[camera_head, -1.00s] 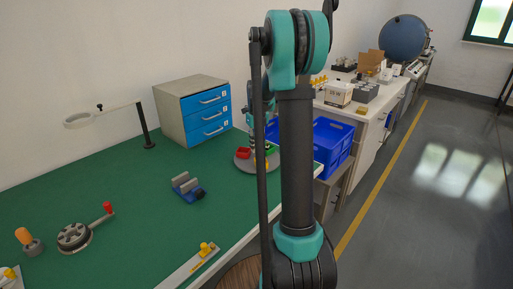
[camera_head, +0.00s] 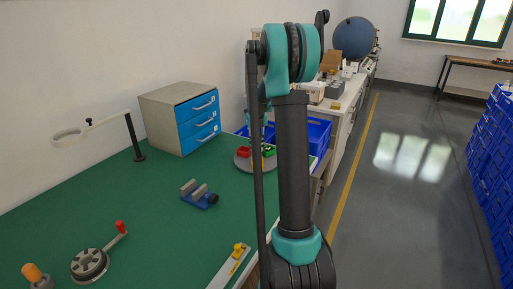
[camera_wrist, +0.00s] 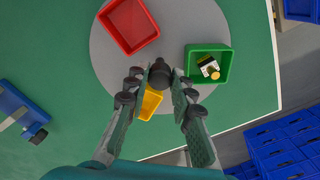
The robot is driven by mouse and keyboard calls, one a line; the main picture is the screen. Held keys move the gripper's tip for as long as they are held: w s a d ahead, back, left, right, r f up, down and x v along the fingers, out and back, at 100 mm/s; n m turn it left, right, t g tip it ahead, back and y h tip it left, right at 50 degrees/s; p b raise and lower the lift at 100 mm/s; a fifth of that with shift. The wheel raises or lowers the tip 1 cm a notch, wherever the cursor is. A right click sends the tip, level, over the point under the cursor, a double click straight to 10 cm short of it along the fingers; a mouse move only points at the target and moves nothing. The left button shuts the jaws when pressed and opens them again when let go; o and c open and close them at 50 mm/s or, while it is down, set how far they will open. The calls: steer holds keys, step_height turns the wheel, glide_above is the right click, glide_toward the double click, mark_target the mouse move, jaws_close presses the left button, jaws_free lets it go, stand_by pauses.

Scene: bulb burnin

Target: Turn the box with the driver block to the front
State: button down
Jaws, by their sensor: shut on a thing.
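A grey turntable (camera_wrist: 105,60) on the green bench carries a red box (camera_wrist: 117,30), a green box (camera_wrist: 221,60) and a yellow box (camera_wrist: 151,100). A small black-and-white block with a yellowish round part (camera_wrist: 208,67) lies in the green box, at the right in the wrist view. The red box looks empty. My gripper (camera_wrist: 158,83) is shut on the dark knob (camera_wrist: 160,72) at the turntable's middle; its fingers partly cover the yellow box. In the head view my arm hides the gripper; the turntable (camera_head: 241,164) shows beside it.
A blue vise-like fixture (camera_head: 199,195) stands left of the turntable. A blue-drawer cabinet (camera_head: 160,118) and a ring on a stand (camera_head: 137,140) are behind. A crank wheel (camera_head: 89,265) is nearer. Blue crates (camera_head: 490,165) stand at right.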

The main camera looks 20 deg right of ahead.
steer(key=shift+w, duration=0.1)
stand_by(0.5)
steer(key=c, duration=1.3)
jaws_free()
step_height(320, 180, up, 12)
